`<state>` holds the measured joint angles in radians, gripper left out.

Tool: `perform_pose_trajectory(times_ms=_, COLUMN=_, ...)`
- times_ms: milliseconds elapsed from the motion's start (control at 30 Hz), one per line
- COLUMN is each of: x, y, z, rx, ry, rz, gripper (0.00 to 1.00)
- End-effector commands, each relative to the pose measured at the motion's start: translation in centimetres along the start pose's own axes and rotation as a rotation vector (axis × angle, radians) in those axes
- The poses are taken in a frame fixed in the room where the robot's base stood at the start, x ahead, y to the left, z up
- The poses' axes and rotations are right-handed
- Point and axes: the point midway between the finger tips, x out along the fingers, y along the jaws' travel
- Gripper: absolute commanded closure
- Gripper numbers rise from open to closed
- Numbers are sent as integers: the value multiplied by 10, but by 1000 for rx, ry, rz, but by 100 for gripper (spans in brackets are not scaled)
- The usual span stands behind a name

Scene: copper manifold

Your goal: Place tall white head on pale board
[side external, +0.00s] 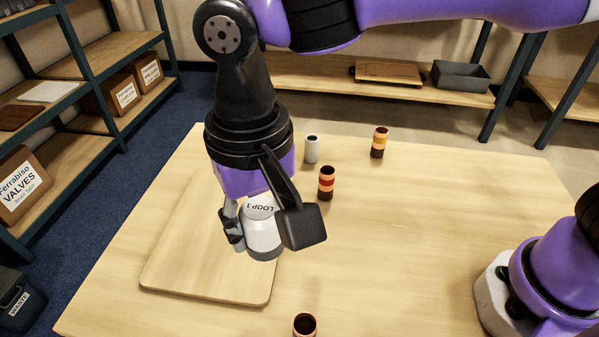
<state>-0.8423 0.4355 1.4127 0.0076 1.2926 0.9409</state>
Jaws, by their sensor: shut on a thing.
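The white head (263,241), a rounded white piece with "LOOP 1" printed on top, is between the fingers of my gripper (266,232). My gripper points down and is shut on it. The dark block on the right side of my gripper hides part of the head and the right finger. The pale board (195,272), a flat wooden square with rounded corners, lies on the table at the left. The head is over the board's right part; I cannot tell whether it touches the board.
A small white cylinder (311,149) stands behind my gripper. Banded brown and orange cylinders stand at the back (379,142), beside my gripper (326,183) and at the front edge (304,326). The right of the wooden table (430,220) is mostly clear.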

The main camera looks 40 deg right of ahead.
Motion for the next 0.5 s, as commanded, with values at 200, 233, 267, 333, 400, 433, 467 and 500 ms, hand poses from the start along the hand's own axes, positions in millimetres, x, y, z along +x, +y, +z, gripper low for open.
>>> perform_pose_trajectory(times_ms=200, x=19, y=1, z=-25, rx=-2, ry=-2, rz=3, gripper=91)
perform_pose_trajectory(times_ms=233, x=24, y=3, z=-33, rx=-2, ry=-2, rz=2, gripper=91)
perform_pose_trajectory(times_ms=267, x=29, y=6, z=-40, rx=-1, ry=-2, rz=2, gripper=91)
perform_pose_trajectory(times_ms=333, x=40, y=12, z=-58, rx=-2, ry=-2, rz=2, gripper=91)
perform_pose_trajectory(times_ms=400, x=50, y=18, z=-74, rx=-3, ry=-1, rz=1, gripper=91)
perform_pose_trajectory(times_ms=433, x=54, y=20, z=-80, rx=-3, ry=-2, rz=1, gripper=91)
perform_pose_trajectory(times_ms=467, x=58, y=22, z=-86, rx=-4, ry=-1, rz=1, gripper=91)
perform_pose_trajectory(times_ms=500, x=62, y=24, z=-92, rx=-5, ry=-1, rz=1, gripper=91)
